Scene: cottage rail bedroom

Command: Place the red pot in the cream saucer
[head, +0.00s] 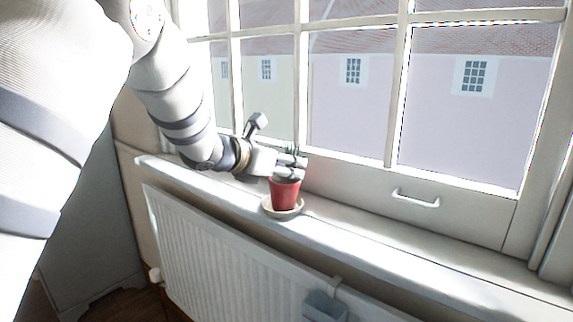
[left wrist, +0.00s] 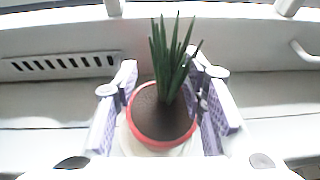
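The red pot (head: 285,194) is upright and appears to stand in the cream saucer (head: 268,208) on the window sill. In the left wrist view I look down on the pot's red rim (left wrist: 152,146), dark soil and spiky green plant (left wrist: 168,60). A bit of the saucer (left wrist: 126,138) shows below the rim. My left gripper (head: 292,168) is at the pot's top in the head view. Its fingers (left wrist: 164,95) stand on either side of the pot, with narrow gaps beside the rim, so it looks open around it. My right gripper is not in view.
The sill (head: 350,232) is clear to the right of the saucer. The window frame with a white handle (head: 415,198) rises close behind. A white radiator (head: 215,245) is below, with a blue-grey container (head: 325,306) hanging on it.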

